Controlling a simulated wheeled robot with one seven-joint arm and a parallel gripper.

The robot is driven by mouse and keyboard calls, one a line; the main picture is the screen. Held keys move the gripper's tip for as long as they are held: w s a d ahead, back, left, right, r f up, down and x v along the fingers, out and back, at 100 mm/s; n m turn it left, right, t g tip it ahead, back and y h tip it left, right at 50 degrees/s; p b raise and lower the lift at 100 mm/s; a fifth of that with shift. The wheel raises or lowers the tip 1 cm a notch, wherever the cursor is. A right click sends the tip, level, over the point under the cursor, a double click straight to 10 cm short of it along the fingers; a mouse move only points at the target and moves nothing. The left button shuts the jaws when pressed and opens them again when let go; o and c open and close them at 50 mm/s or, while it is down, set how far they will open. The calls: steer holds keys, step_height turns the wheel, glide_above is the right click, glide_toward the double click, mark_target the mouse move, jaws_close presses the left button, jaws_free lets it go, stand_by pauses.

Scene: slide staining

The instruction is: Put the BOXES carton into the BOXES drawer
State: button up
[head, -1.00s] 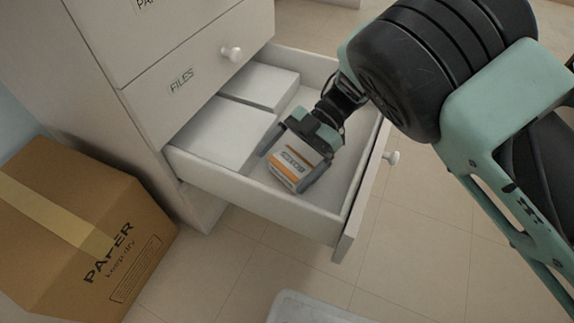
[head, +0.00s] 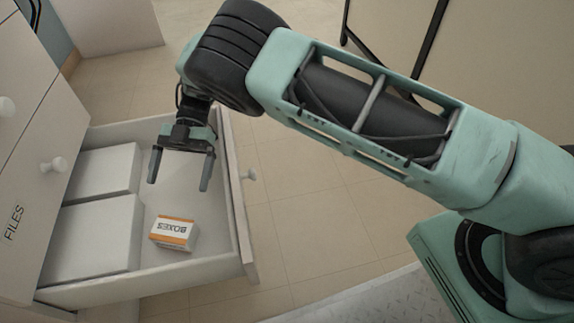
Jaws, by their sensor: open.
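The BOXES carton (head: 174,232), small and white with orange bands and BOXES lettering, lies inside the open drawer (head: 190,269), near the end closest to me. My gripper (head: 180,182) is open and empty above the drawer. Its two dark fingers are spread apart, pointing down, beyond the carton in the picture and clear of it. The drawer's own label is not visible.
Two plain white boxes (head: 95,236) fill the left part of the drawer. A closed drawer front labelled FILES (head: 14,222) with a round knob is above at the left. The tiled floor (head: 310,215) right of the drawer is clear.

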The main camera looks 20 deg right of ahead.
steer(key=w+a+r+m+t+y, duration=0.3)
steer(key=w+r+m+t+y, duration=0.1)
steer(key=w+r+t, duration=0.25)
steer(key=w+a+r+m+t+y, duration=0.3)
steer(key=w+r+t+y, duration=0.15)
steer(key=r, duration=0.25)
steer(key=w+d+r+m+t+h, duration=0.2)
steer(key=d+r+m+t+h, duration=0.2)
steer(key=d+r+m+t, duration=0.4)
steer(key=s+d+f+m+g+h, duration=0.1)
steer(key=s+d+m+g+h, duration=0.1)
steer(key=s+d, duration=0.5)
steer(key=s+d+f+m+g+h, duration=0.2)
steer(key=s+d, duration=0.5)
steer(key=s, duration=0.8)
steer(key=s+d+f+m+g+h, duration=0.2)
steer(key=s+d, duration=0.5)
steer(key=s, duration=0.5)
steer(key=m+g+h, duration=0.1)
steer(key=m+h, duration=0.1)
steer(key=h, duration=0.1)
steer(key=shift+g+h, duration=0.3)
steer(key=shift+h, duration=0.05)
steer(key=shift+d+f, duration=0.1)
